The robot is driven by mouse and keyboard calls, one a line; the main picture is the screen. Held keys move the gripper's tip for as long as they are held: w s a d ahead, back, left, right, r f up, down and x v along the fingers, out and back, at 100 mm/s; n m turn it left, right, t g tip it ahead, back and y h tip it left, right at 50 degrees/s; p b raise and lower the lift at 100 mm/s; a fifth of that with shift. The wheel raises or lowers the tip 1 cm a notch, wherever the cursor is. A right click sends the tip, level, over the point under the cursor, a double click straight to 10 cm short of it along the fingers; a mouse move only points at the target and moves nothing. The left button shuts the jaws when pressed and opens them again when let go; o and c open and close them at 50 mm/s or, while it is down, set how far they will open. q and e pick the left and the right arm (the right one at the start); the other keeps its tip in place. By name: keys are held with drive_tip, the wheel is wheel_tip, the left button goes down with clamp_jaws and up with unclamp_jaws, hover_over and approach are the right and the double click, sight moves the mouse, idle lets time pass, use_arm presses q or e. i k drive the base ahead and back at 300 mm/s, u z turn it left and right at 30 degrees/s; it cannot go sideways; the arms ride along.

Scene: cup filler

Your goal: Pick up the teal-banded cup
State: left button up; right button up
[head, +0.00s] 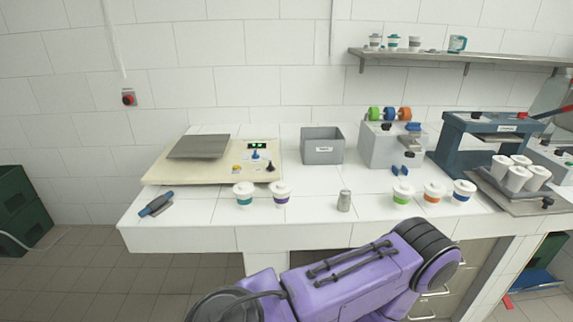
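The teal-banded cup (244,201) stands upright with a white lid near the front edge of the white tiled counter (320,185), left of the middle. A purple-banded cup (281,201) stands close on its right. A second white cup with a teal band (393,44) stands on the wall shelf. A purple arm link of mine crosses the bottom of the head view, in front of the counter. Neither of my grippers shows, and nothing is seen touching the teal-banded cup.
Green-, orange- and blue-banded cups (433,197) stand further right, near a metal canister (344,201). A cream board (215,161), a grey bin (322,147) and a grey machine (393,145) stand behind. A blue-handled tool (156,203) lies at the left edge. Counter between canister and green-banded cup is clear.

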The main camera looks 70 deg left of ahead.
sight(245, 203)
drive_tip(key=i, duration=1.3)
drive_tip(key=u, duration=1.6)
